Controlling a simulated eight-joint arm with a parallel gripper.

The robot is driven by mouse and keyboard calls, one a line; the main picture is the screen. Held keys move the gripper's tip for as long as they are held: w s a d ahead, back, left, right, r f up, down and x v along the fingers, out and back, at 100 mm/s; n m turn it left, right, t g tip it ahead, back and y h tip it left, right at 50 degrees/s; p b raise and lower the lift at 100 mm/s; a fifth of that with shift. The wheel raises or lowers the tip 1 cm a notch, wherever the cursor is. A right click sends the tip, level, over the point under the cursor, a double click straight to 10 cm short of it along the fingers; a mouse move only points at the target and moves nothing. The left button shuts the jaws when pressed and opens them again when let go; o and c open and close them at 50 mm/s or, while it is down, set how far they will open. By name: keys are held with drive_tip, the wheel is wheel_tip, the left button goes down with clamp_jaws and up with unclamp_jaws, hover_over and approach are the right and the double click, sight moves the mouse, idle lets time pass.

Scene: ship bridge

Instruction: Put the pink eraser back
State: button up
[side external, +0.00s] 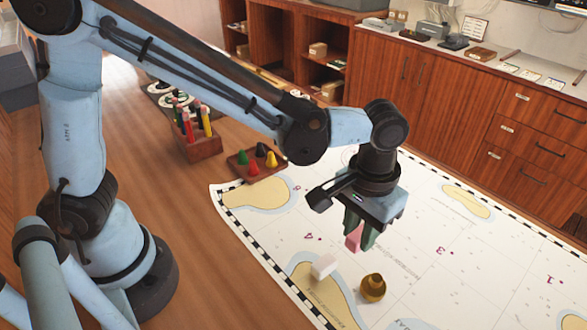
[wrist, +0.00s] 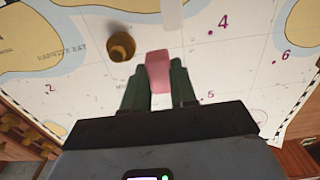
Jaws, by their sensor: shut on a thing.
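The pink eraser (side external: 354,237) is held between the green fingers of my gripper (side external: 360,232), above the nautical chart (side external: 420,205). In the wrist view the pink eraser (wrist: 158,70) sticks out beyond the fingertips of my gripper (wrist: 158,88), which are shut on its sides. A white block (side external: 324,266) lies on the chart near the tan island, in front of the gripper and to its left. It also shows at the top of the wrist view (wrist: 172,14). I cannot tell exactly how high the eraser is above the chart.
A brass object (side external: 373,287) stands on the chart near the white block. A wooden tray with coloured cones (side external: 256,163) and a wooden holder with pens (side external: 200,146) stand on the table beyond the chart's left edge. The chart right of my gripper is mostly clear.

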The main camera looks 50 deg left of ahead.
sight(362, 224)
drive_tip(key=shift+w+a+f, duration=0.35)
drive_tip(key=shift+w+f, duration=0.1)
drive_tip(key=shift+w, duration=0.15)
drive_tip(key=shift+w+a+f, duration=0.35)
drive_tip(key=shift+w+f, duration=0.05)
drive_tip(key=shift+w, duration=0.2)
drive_tip(key=shift+f, duration=2)
drive_tip(key=shift+f, duration=0.1)
drive_tip(key=o, duration=0.9)
drive_tip(key=shift+o, duration=0.2)
wheel_tip(362, 224, up, 12)
drive_tip(key=s+a+t, duration=0.3)
drive_tip(key=a, duration=0.6)
drive_tip(key=s+a+r+t, duration=0.1)
drive_tip(key=s+a+t, duration=0.2)
drive_tip(key=a, duration=0.7)
drive_tip(key=shift+s+a+t, duration=0.15)
drive_tip(key=shift+a+t, duration=0.1)
drive_tip(key=shift+t, duration=0.35)
